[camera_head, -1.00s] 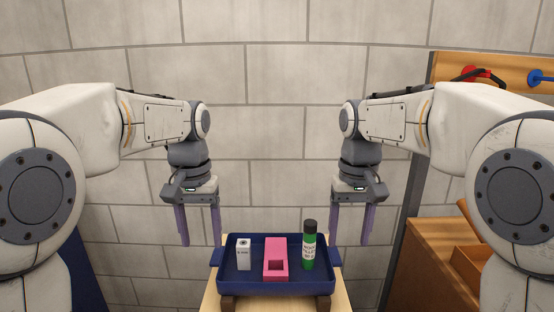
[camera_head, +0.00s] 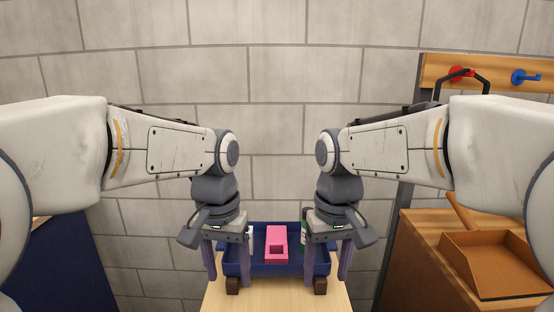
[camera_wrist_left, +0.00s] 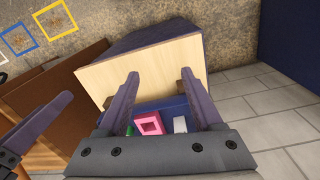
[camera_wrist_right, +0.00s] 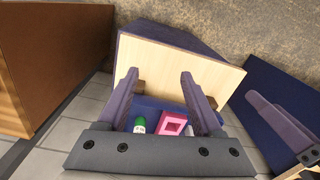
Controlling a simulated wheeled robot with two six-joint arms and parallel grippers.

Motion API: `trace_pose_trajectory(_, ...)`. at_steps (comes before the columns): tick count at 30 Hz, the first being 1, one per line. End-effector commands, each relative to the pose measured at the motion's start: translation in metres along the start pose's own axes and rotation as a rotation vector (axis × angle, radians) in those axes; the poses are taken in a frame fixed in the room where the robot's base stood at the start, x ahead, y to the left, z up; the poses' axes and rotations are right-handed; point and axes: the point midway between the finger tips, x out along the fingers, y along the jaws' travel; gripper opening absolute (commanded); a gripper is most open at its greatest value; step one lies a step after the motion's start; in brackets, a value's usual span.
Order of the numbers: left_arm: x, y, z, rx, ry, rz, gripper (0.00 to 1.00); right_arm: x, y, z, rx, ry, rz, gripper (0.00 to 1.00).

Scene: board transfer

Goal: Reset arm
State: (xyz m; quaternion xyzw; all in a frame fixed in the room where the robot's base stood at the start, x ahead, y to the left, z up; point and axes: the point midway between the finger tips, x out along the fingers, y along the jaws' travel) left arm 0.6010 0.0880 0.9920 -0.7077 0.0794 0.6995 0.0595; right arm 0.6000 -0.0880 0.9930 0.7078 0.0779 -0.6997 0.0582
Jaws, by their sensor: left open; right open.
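My left gripper (camera_head: 227,264) is open and empty, pointing down in front of the left part of a blue tray (camera_head: 264,267) in the head view. My right gripper (camera_head: 327,262) is open and empty, pointing down in front of the tray's right part. The tray holds a pink block (camera_head: 275,240) with a square opening, a white box (camera_wrist_left: 180,124) and a green bottle (camera_wrist_right: 139,125) with a white label. My arms and grippers partly hide the box and the bottle in the head view.
The tray rests on a pale wooden stand top (camera_head: 275,298). A wooden cabinet (camera_head: 440,260) with a brown tray (camera_head: 498,262) stands at the right, below a hook board (camera_head: 495,72) with red and blue hooks. A grey block wall (camera_head: 280,130) is behind.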

Motion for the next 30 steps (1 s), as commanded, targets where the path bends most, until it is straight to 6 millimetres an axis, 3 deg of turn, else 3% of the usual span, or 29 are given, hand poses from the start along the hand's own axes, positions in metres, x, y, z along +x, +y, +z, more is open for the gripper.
trace_pose_trajectory(9, 0.044, 0.055, 0.083, 0.231, 0.009, 0.032, 0.67, 0.045, -0.056, 0.083, -0.235, 0.008, -0.032, 0.67)
trace_pose_trajectory(18, 0.094, 0.073, 0.173, 0.447, 0.017, 0.06, 0.67, 0.095, -0.072, 0.173, -0.451, 0.017, -0.06, 0.67)
trace_pose_trajectory(30, -0.004, 0.075, 0.169, 0.44, 0.017, 0.06, 0.67, -0.003, -0.074, 0.169, -0.444, 0.017, -0.06, 0.67)
